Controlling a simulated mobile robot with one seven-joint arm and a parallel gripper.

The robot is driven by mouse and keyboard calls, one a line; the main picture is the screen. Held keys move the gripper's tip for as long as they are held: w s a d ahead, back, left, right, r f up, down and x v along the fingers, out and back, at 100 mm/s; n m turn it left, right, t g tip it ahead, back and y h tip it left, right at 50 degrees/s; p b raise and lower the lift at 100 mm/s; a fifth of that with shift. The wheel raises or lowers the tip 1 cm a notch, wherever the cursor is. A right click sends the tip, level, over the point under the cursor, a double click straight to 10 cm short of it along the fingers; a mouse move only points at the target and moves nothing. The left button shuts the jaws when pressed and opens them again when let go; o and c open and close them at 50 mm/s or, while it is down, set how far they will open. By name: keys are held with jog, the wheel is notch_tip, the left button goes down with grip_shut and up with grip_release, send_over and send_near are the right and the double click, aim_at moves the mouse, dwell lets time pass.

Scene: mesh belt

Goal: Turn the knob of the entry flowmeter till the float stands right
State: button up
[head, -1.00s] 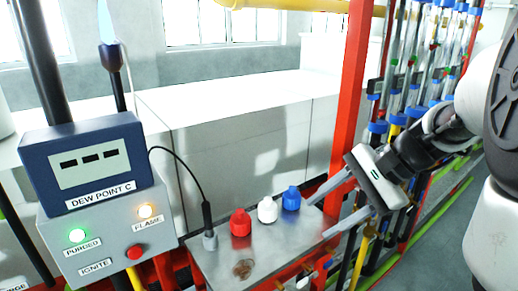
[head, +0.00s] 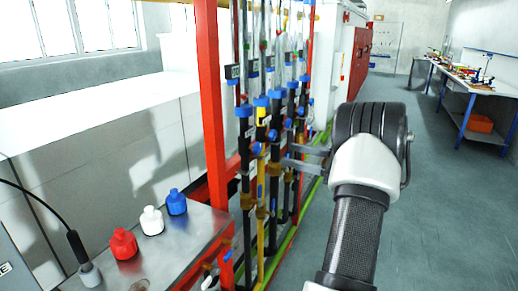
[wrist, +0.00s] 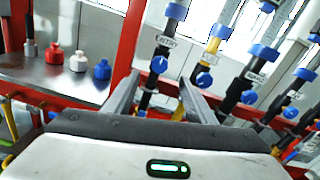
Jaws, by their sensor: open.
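The entry flowmeter is the leftmost column in the row, with its blue collar (head: 243,110) on a dark lower pipe. In the wrist view its "ENTRY" label (wrist: 166,41) sits above a blue knob (wrist: 159,65) with a white mark. My gripper (wrist: 159,79) is open and empty. The knob appears between its fingertips in the picture, beyond them; I cannot tell the exact gap. In the head view my gripper (head: 284,156) reaches from the right toward the row, its fingers pointing left. The float is too small to make out.
More flowmeters stand close by, including a yellow pipe with its own blue knob (wrist: 204,79). A red post (head: 211,100) stands left of the row. A metal shelf (head: 190,235) holds red, white and blue capped bottles. The aisle floor (head: 430,220) is clear.

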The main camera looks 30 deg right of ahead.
aim_at(260, 148)
jog(key=x, duration=1.2)
jog(key=shift+a, duration=0.1)
jog(key=c, duration=1)
